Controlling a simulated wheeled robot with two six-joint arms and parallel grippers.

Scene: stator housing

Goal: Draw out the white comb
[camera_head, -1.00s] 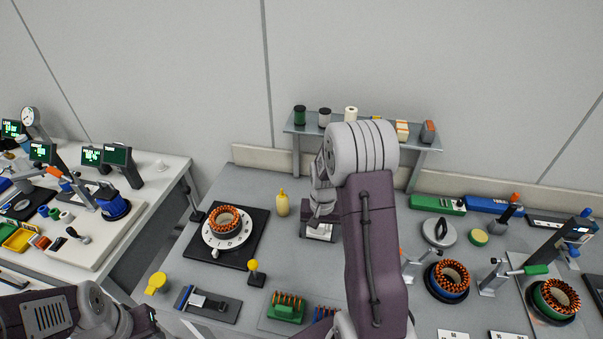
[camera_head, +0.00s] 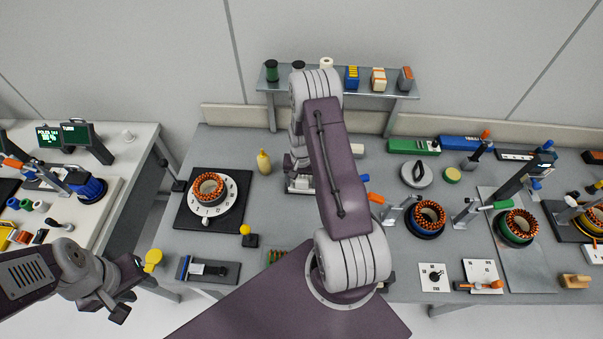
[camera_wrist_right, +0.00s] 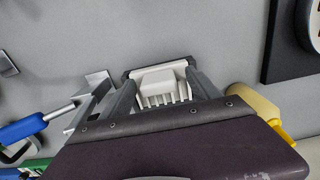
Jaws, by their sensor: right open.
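The white comb (camera_wrist_right: 163,90) shows in the right wrist view with its row of teeth toward the near side, seated against a dark-framed holder (camera_wrist_right: 132,74). My right gripper (camera_wrist_right: 160,92) is open, with one grey finger on each side of the comb; whether they touch it I cannot tell. In the head view my right gripper (camera_head: 299,166) is over the holder behind the arm, which hides most of the comb. My left gripper (camera_head: 128,292) hangs at the lower left, away from the comb, and its jaw gap is unclear.
A yellow bottle (camera_head: 264,162) stands left of the holder, and a white dial with a copper-wound stator (camera_head: 208,189) lies further left. A clamp (camera_head: 398,212) and another wound stator (camera_head: 427,218) are to the right. A shelf (camera_head: 340,90) with spools stands behind.

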